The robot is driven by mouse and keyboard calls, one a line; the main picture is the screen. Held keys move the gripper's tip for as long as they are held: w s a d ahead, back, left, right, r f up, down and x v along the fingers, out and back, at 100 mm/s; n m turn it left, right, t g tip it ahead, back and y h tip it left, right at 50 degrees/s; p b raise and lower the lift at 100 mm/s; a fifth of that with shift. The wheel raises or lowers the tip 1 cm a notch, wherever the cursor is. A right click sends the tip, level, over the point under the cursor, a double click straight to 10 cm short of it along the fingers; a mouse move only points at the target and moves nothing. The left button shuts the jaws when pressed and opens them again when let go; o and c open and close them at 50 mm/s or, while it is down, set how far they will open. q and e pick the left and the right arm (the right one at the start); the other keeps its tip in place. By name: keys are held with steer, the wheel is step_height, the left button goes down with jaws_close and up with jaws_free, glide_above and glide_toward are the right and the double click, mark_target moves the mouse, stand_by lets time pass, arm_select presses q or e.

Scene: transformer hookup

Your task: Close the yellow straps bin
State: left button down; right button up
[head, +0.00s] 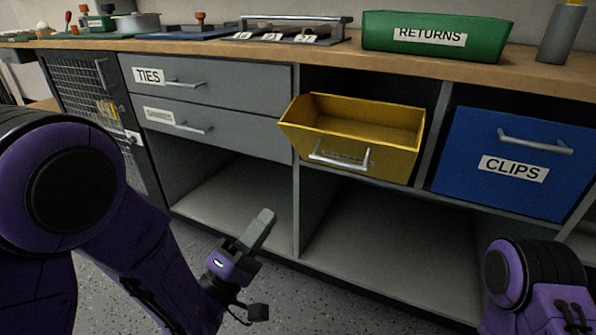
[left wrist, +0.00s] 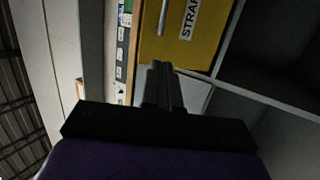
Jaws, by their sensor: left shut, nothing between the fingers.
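The yellow straps bin (head: 365,121) is tilted out of its opening in the bench, with its open top and empty-looking inside showing. Its silver handle (head: 340,159) is on the front face, over a label that is hard to read in the head view. In the left wrist view the yellow front (left wrist: 190,45) shows with part of a label reading "STRAP" and the handle (left wrist: 163,17). My left gripper (head: 262,222) is shut and empty, below and to the left of the bin, apart from it. My right gripper is out of view.
The blue CLIPS bin (head: 514,160) sits right of the yellow bin. Grey drawers (head: 215,87), one labelled TIES, are to its left. A green RETURNS tray (head: 436,36) stands on the benchtop above. Open shelf space (head: 395,235) lies below the bin.

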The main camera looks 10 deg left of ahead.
arm_select(q)
steer(key=p+x, duration=0.2)
steer(key=x, duration=1)
steer(key=shift+p, duration=0.3)
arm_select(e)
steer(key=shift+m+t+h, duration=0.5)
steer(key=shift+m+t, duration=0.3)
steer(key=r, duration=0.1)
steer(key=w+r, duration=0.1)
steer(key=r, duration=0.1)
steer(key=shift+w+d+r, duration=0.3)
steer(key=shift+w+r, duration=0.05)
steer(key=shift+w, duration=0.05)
arm_select(q)
steer(key=shift+r, duration=0.1)
